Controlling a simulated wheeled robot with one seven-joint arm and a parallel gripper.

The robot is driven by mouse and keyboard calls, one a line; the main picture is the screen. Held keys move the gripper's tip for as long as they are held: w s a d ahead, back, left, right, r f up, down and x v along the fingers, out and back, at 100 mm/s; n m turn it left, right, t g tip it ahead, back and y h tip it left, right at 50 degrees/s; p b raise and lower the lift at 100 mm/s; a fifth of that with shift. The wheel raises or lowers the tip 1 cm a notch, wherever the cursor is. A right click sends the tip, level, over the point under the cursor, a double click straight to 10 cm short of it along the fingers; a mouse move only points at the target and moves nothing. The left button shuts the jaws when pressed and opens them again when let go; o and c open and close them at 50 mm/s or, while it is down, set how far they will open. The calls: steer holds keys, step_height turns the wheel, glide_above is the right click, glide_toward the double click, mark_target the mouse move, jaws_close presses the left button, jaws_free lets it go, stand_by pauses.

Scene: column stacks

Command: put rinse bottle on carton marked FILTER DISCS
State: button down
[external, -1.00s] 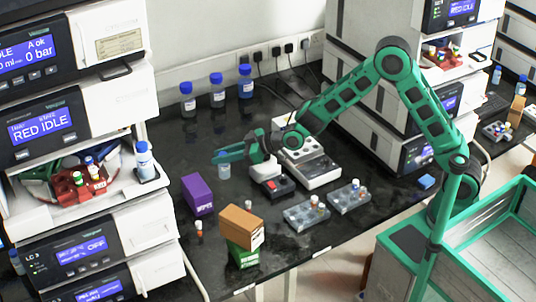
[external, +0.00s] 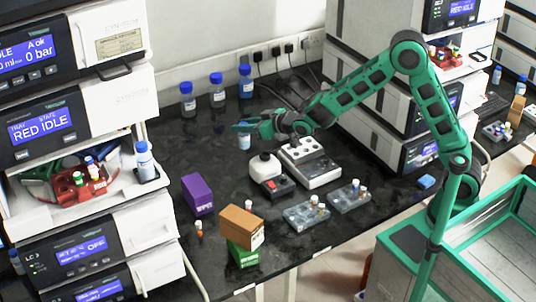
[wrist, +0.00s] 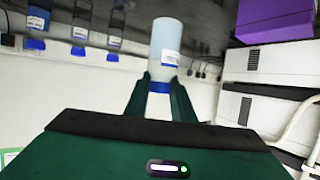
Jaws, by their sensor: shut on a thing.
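My gripper (external: 240,127) is shut on a pale, translucent rinse bottle (external: 244,143) and holds it above the black bench near the back. In the wrist view the bottle (wrist: 166,45) has a blue cap and a white label; it appears cap-down there, with the fingers at the cap. Three cartons stand at the front left of the bench: a purple one (external: 197,194), and an orange-brown one (external: 241,226) resting on a green one (external: 243,255). Their lettering is too small to read, so I cannot tell which is marked FILTER DISCS.
Three blue-capped bottles (external: 217,97) stand along the back wall. A white device (external: 265,170) and a grey-white instrument (external: 311,163) sit mid-bench. Two vial trays (external: 306,214) lie at the front. Instrument stacks (external: 120,110) flank the bench. Bench between purple carton and back bottles is clear.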

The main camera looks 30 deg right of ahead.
steer(key=w+d+r+m+t+h, duration=0.1)
steer(key=w+d+r+m+h, duration=0.2)
steer(key=d, duration=0.6)
steer(key=w+d+r+m+t+h, duration=0.1)
steer(key=w+d+r+m+h, duration=0.25)
steer(key=d, duration=0.45)
steer(key=shift+n, duration=0.35)
steer(key=shift+w+d+f, duration=1.05)
steer(key=shift+d+f, duration=0.55)
steer(key=shift+f, duration=0.35)
steer(key=shift+w+d+f, duration=1.1)
steer(key=shift+d+f, duration=0.5)
steer(key=shift+f, duration=0.35)
steer(key=shift+w+d+f, duration=1.05)
steer(key=shift+d+f, duration=0.55)
steer(key=shift+f, duration=0.35)
steer(key=shift+f, duration=0.1)
steer(key=c, duration=1.5)
jaws_free()
steer(key=v, duration=1.2)
